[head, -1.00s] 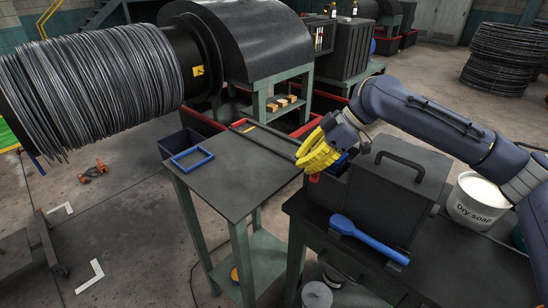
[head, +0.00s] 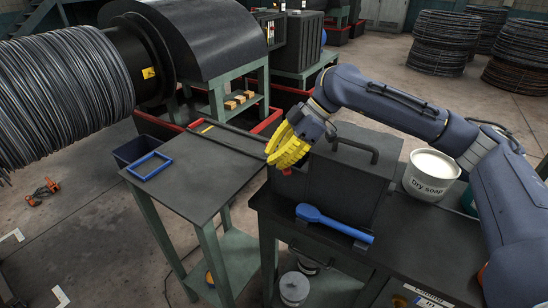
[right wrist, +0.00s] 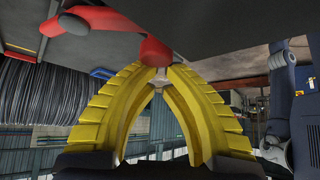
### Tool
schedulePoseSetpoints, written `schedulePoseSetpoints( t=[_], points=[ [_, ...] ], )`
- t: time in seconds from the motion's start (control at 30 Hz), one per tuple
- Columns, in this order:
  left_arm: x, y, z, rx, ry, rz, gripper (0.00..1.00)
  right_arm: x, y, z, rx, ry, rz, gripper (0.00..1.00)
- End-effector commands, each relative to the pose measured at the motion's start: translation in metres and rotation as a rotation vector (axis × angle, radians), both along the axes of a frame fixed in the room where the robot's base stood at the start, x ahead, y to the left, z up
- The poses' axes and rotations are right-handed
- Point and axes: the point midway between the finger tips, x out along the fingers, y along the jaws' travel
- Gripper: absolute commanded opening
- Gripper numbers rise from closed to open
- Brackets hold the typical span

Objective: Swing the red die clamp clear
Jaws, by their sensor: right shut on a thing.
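The red die clamp (right wrist: 110,22) shows in the right wrist view as a smooth red bar at the top, its end at the fingertips. In the head view only a small red patch (head: 287,171) shows below the yellow fingers, beside the dark box (head: 340,188); the rest is hidden. My right gripper (head: 279,157) has its yellow fingers closed together at the left side of the box. In the right wrist view the tips (right wrist: 157,72) meet at the red bar's end, shut on it. My left gripper is not in view.
The left table (head: 205,185) holds a blue frame (head: 160,172) and has free room. The wire drum (head: 60,95) is at far left.

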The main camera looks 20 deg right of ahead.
Motion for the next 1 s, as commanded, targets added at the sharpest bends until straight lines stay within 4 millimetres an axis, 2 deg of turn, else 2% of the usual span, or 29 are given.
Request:
schedulePoseSetpoints(
  t=[0.3,0.6,0.7,1.0],
  points=[
    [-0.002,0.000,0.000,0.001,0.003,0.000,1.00,0.000,0.001,-0.002,-0.007,0.000,-0.003,0.00],
    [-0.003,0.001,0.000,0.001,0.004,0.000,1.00,-0.006,0.039,0.002,-0.003,-0.002,-0.005,0.00],
    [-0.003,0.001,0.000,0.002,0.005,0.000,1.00,-0.003,0.022,0.020,-0.002,-0.002,-0.010,0.00],
    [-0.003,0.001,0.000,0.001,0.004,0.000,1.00,0.001,-0.008,0.059,-0.001,-0.002,-0.007,0.00]
  ],
)
